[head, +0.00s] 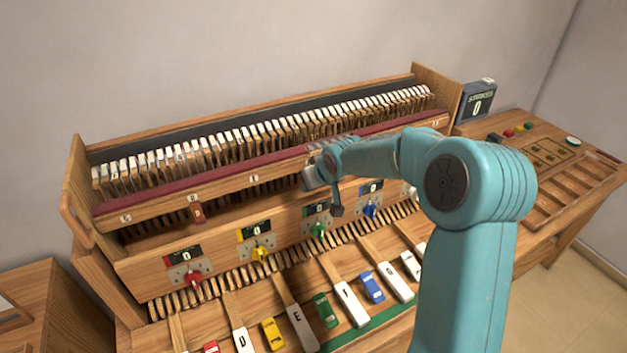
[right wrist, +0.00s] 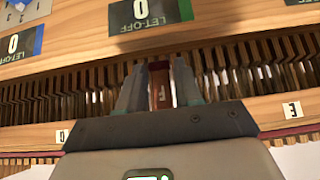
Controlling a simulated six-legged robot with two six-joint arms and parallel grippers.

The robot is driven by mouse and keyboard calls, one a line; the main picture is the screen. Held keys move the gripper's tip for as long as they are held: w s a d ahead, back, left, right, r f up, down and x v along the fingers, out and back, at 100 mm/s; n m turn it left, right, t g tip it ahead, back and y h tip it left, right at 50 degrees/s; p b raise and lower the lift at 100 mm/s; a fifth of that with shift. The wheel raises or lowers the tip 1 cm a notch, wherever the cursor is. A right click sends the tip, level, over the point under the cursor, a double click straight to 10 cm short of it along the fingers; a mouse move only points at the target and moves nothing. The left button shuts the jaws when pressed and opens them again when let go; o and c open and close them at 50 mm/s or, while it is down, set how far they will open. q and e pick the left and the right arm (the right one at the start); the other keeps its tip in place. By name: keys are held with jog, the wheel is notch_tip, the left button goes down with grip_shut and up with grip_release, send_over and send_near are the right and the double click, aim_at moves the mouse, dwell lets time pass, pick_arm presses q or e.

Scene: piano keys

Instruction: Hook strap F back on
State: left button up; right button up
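My right gripper (head: 311,177) is at the front of the keyboard frame, by the red-topped wooden rail (head: 230,180). In the right wrist view its two fingers (right wrist: 160,88) stand close on either side of a narrow reddish-brown strap (right wrist: 160,84) and appear shut on it. No letter is readable on this strap, and its ends are hidden. Another red-brown strap, marked D (head: 197,212), hangs from the rail further left. The F key (head: 351,304) lies in the lower row. My left gripper is not in view.
Coloured knobs with counters reading 0, such as the yellow knob (head: 261,254), line the panel below the rail. Let-off labels (right wrist: 150,14) are close to the fingers in the wrist view. A dark counter box (head: 478,102) stands at the right.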

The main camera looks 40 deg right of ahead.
jog(key=shift+o, duration=0.7)
jog(key=shift+r, duration=0.15)
jog(key=shift+s+r, duration=0.1)
jog(key=shift+r, duration=0.1)
jog(key=b+v, duration=0.3)
jog(key=v, duration=1.2)
jog(key=shift+s+a+r, duration=0.15)
jog(key=shift+s+r, duration=0.05)
jog(key=shift+s, duration=0.1)
jog(key=shift+s+f, duration=0.1)
